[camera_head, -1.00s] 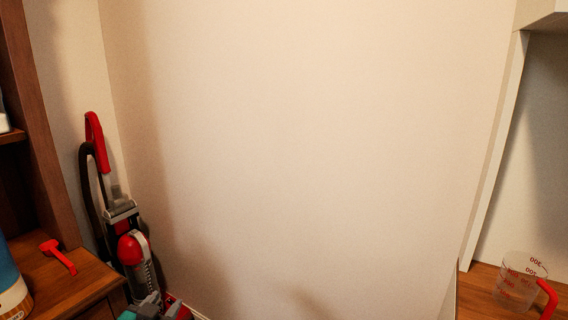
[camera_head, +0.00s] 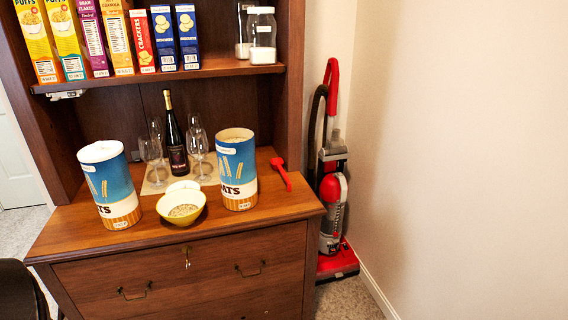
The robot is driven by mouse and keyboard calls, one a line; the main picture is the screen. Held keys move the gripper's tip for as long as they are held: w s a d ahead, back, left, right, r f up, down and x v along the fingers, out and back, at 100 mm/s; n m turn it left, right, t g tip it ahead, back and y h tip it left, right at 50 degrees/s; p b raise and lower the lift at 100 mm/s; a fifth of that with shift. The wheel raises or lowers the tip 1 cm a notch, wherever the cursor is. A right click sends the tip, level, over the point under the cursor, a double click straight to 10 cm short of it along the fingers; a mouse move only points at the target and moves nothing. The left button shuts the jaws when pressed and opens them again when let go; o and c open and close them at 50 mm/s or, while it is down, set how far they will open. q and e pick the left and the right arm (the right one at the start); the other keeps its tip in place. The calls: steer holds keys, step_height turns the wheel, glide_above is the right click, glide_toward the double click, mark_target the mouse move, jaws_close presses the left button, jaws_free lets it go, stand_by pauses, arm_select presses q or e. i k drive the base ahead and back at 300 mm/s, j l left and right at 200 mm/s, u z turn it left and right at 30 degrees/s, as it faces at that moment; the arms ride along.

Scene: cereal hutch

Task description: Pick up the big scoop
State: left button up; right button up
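A red scoop (camera_head: 283,176) lies on the right end of the wooden hutch counter (camera_head: 262,212), beside the right oats canister. Its round head is toward the back and its handle points toward the front right. It is the only scoop I can make out, so I cannot compare sizes. Neither of my grippers shows in the head view.
Two blue oats canisters (camera_head: 109,186) (camera_head: 237,170) stand on the counter with a yellow bowl (camera_head: 181,206) between them. A wine bottle (camera_head: 174,138) and glasses (camera_head: 151,150) stand behind. Cereal boxes (camera_head: 90,38) line the shelf above. A red vacuum cleaner (camera_head: 333,190) stands right of the hutch.

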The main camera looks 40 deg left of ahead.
mark_target(277, 162)
steer(key=u, duration=1.2)
steer(key=i+l, duration=0.15)
steer(key=i, duration=0.2)
steer(key=i+l, duration=0.1)
steer(key=i, duration=0.25)
